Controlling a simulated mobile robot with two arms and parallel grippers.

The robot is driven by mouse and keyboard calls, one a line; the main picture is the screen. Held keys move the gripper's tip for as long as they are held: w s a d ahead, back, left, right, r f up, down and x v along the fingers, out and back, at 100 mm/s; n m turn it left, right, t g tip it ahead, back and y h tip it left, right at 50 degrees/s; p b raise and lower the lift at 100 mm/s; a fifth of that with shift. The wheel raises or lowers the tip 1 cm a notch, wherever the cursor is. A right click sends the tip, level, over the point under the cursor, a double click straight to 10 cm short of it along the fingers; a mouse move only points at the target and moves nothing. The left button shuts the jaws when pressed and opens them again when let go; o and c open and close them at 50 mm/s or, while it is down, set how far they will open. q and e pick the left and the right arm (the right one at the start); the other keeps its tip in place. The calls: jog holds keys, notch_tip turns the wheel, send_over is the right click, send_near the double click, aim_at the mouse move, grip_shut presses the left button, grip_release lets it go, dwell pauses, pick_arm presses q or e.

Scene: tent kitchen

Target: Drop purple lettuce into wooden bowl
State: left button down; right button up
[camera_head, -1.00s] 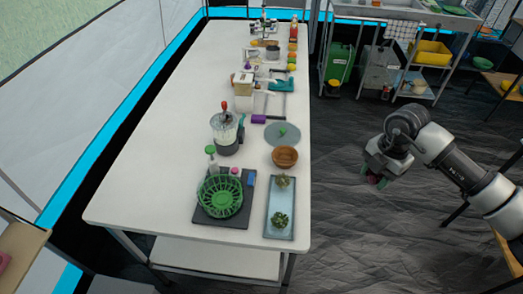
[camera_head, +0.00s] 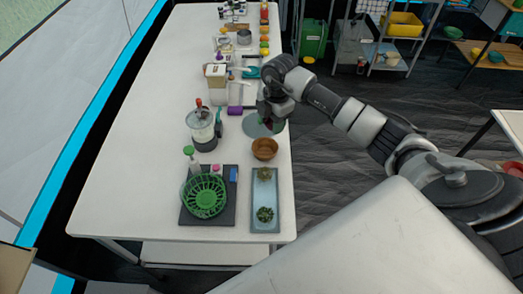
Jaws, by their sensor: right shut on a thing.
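The brown wooden bowl (camera_head: 265,149) stands near the right edge of the white table. My right gripper (camera_head: 268,117) is shut on a small dark purple-red thing (camera_head: 268,123), which looks like the purple lettuce. The gripper is above the round grey-blue board, just beyond the bowl in the picture and apart from it. The gripper and wrist hide part of the board and much of the held thing. My left gripper is not in view.
The round board (camera_head: 249,127) lies behind the bowl. A blue tray (camera_head: 260,217) with green plants and a green basket (camera_head: 204,204) on a dark mat (camera_head: 192,217) stand nearer. The table's left side is clear.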

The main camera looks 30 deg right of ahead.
notch_tip(320, 180, down, 4)
jog(key=b, duration=0.3)
jog(key=shift+f, duration=0.2)
jog(key=o, duration=0.8)
jog(key=shift+r, duration=0.15)
jog(key=r, duration=0.3)
jog(key=r+b, duration=0.1)
jog(key=r, duration=0.3)
jog(key=d+r, duration=0.1)
jog(key=r, duration=0.2)
jog(key=shift+w+r, duration=0.15)
jog(key=shift+r, duration=0.15)
jog(key=shift+f, duration=0.1)
